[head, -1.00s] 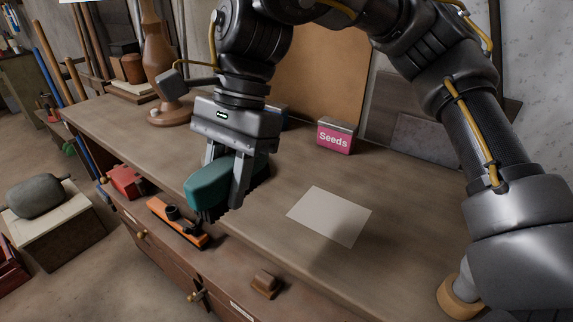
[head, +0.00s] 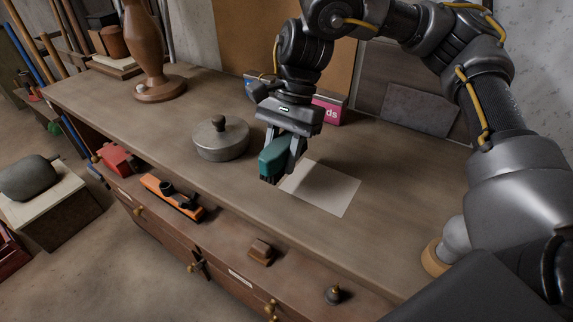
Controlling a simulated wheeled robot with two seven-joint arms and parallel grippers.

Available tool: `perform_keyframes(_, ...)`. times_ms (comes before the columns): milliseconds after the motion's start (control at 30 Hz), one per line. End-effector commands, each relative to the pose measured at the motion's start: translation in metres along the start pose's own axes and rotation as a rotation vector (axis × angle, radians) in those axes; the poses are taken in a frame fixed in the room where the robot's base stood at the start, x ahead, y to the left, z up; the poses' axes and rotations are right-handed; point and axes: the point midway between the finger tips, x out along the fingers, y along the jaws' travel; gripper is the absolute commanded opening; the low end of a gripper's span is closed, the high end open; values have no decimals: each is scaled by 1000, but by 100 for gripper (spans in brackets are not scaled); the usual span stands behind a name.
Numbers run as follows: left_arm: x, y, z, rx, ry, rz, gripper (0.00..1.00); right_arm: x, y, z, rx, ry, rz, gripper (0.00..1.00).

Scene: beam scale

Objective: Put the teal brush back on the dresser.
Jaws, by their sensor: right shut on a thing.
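The teal brush (head: 273,157) is in the head view, held in my right gripper (head: 282,152). The gripper points down and its fingers are shut on the brush's sides. The brush is over the dresser (head: 130,106) top, by the left edge of a pale sheet of paper (head: 322,188). I cannot tell whether the brush touches the surface. Its dark bristles are mostly hidden under the body. My left gripper is not in view.
A round lidded grey pot (head: 221,142) stands left of the gripper. A pink seed box (head: 328,110) is behind it, partly hidden. A wooden lamp base (head: 150,60) stands at the back left. An orange plane (head: 170,196), a red object (head: 117,159) and small items lie along the lower front ledge.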

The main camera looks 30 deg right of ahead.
Motion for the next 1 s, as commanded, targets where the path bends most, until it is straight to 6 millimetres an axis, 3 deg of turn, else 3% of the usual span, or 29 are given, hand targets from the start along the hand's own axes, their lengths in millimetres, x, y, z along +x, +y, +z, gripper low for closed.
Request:
perform_keyframes(333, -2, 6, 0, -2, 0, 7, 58, 8, 2, -16, 3, -1, 0, 11)
perform_keyframes(600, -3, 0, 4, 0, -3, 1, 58, 38, 3, -31, 1, -1, 0, 11)
perform_keyframes(1000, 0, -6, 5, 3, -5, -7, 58, 42, 3, -32, 1, -1, 0, 11)
